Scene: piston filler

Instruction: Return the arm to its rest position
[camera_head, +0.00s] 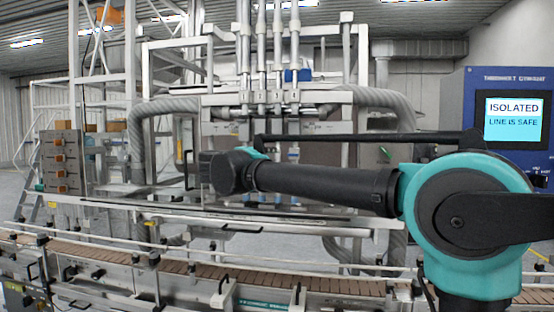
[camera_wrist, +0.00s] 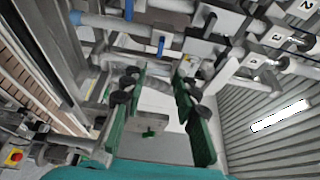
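My arm (camera_head: 325,187) reaches from the right across the front of the piston filler (camera_head: 270,95), roughly level, with its teal joint at the right. Its dark wrist end points left, and my gripper (camera_head: 192,170) is small there. In the wrist view, my gripper (camera_wrist: 158,95) shows two green fingers with dark joints, spread apart with a clear gap. I see nothing held between them. Pipes and frame bars of the filler lie beyond the fingers. Whether the fingers touch anything cannot be told.
A conveyor (camera_head: 180,267) with rails runs along the front, below the arm. A panel with orange knobs (camera_head: 62,163) stands at the left. A blue cabinet's screen (camera_head: 513,120) at the right reads "ISOLATED LINE IS SAFE". Thick grey hoses (camera_head: 157,125) and frame posts surround the wrist end.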

